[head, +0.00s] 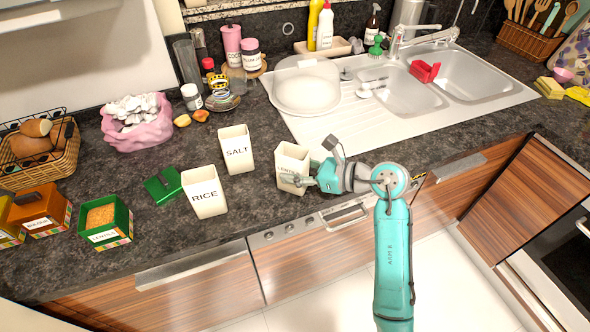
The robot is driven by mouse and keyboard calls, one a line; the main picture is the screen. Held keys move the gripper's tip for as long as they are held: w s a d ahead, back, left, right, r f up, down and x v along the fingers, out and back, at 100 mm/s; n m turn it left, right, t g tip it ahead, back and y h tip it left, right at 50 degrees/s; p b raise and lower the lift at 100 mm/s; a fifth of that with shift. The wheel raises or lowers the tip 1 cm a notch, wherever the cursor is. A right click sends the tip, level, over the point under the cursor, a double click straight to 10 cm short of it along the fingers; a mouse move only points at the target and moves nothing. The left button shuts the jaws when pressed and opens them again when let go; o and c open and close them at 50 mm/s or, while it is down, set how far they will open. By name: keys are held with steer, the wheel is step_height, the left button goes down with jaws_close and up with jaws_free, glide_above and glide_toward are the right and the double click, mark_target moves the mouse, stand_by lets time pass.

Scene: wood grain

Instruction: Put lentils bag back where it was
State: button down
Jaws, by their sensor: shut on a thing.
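A white open-topped container (292,160) with a partly hidden dark label, which I take for the lentils bag, is upright near the counter's front edge, left of the sink. My gripper (300,180) reaches it from the right and is shut on its lower part. The fingers cover part of its front and label. I cannot tell whether its base touches the counter.
White containers marked RICE (204,192) and SALT (236,150) stand to the left. A green lid (163,185) lies beside RICE; an open green box (120,222) stands farther left. The sink's drainboard (335,126) lies behind the held container. Dark counter is bare between SALT and it.

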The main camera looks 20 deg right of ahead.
steer(key=shift+f, duration=0.1)
steer(key=c, duration=0.6)
jaws_free()
steer(key=v, duration=1.2)
